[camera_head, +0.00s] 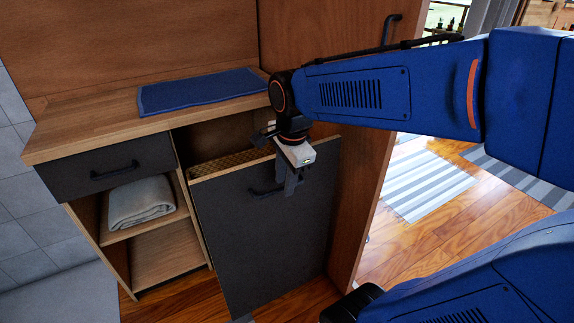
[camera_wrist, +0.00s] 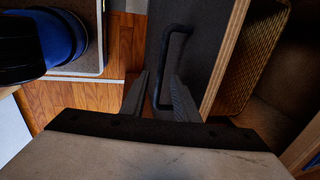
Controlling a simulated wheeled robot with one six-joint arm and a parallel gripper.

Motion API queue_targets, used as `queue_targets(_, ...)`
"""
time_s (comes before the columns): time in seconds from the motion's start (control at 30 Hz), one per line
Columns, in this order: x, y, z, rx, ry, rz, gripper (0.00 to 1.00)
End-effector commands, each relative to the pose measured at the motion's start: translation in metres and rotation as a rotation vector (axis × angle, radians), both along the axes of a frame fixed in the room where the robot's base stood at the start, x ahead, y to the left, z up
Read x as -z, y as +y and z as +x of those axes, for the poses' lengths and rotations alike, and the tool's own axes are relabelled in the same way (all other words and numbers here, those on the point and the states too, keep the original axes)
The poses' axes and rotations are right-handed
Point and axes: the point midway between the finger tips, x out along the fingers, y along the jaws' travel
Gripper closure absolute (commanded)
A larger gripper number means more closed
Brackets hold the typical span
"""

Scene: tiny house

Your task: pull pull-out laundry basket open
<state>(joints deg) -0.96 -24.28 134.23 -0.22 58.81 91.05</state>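The pull-out laundry basket has a dark grey front panel (camera_head: 262,235) with a wooden rim. It stands out from the cabinet, with a gap behind its top edge where a woven basket (camera_head: 232,159) shows; the weave also shows in the wrist view (camera_wrist: 252,62). Its black bar handle (camera_wrist: 170,62) is on the front panel, and part of it shows in the head view (camera_head: 262,191). My gripper (camera_head: 288,186) is at the handle. In the wrist view its fingers (camera_wrist: 159,80) are apart, one on each side of the lower part of the handle, with gaps visible.
A blue cloth (camera_head: 197,91) lies on the wooden counter (camera_head: 95,122). Left of the basket are a dark drawer (camera_head: 108,168) and a shelf with a folded grey towel (camera_head: 141,202). A tall wooden panel (camera_head: 350,190) stands close on the right. Wooden floor with striped rugs (camera_head: 425,183) lies beyond.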

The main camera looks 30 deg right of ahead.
Motion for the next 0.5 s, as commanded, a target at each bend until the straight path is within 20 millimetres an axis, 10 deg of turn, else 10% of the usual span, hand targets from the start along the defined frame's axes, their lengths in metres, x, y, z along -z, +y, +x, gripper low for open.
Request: queue_targets(0.5, -0.087, 0.0, -0.017, 0.0, -0.005, 0.0, 0.72)
